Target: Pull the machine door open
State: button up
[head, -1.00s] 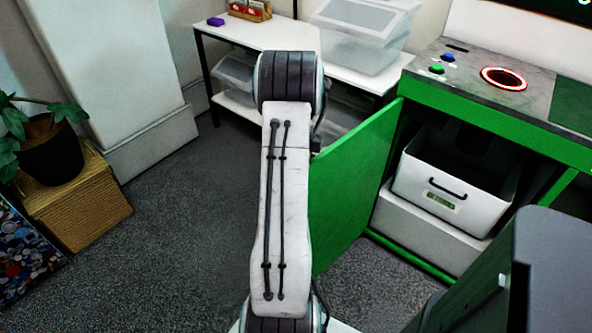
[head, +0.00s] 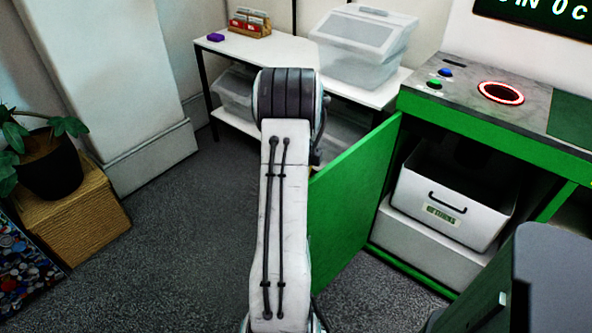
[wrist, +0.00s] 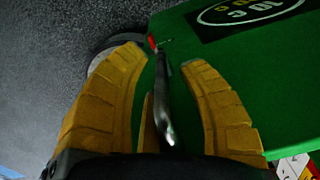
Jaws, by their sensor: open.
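The green machine door (head: 345,195) stands swung outward, left of the machine's opening in the head view. It also fills the right of the wrist view (wrist: 260,75), with a black and white label on it. A metal handle bar (wrist: 165,100) on the door runs between the two yellow fingers of my gripper (wrist: 165,57). The fingers are open, one on each side of the bar, with visible gaps. In the head view my arm hides part of the door's outer side, and my gripper is hidden.
Inside the machine sits a white bin (head: 450,195) with a dark handle. The counter (head: 545,115) has buttons and a red lit ring. A white shelf table (head: 270,50) with clear boxes stands behind. A plant (head: 48,160) is at left. Grey floor (head: 190,255) is free left of my arm.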

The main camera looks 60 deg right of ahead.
notch_tip(320, 180, up, 11)
jog(key=shift+r, duration=0.2)
dwell(0.3)
dwell(0.3)
jog(key=w+a+r+n+p, duration=0.1)
jog(key=w+a+r+n, duration=0.15)
jog(key=a+n, duration=0.5)
jog(key=w+a+r+n+t+p, duration=0.1)
jog(key=w+a+r+n, duration=0.1)
jog(key=a+r+n, duration=0.35)
jog(key=w+a+r+n+p, duration=0.1)
jog(key=w+a+r+n, duration=0.15)
jog(key=a+n, duration=0.65)
jog(key=s+a+n+t+p, duration=0.1)
jog(key=s+a+n, duration=0.3)
jog(key=a+n, duration=0.5)
jog(key=s+a+n+t+p, duration=0.1)
jog(key=s+a+n+p, duration=0.1)
jog(key=s+a+n, duration=0.3)
jog(key=a+n, duration=0.4)
jog(key=shift+a, duration=0.25)
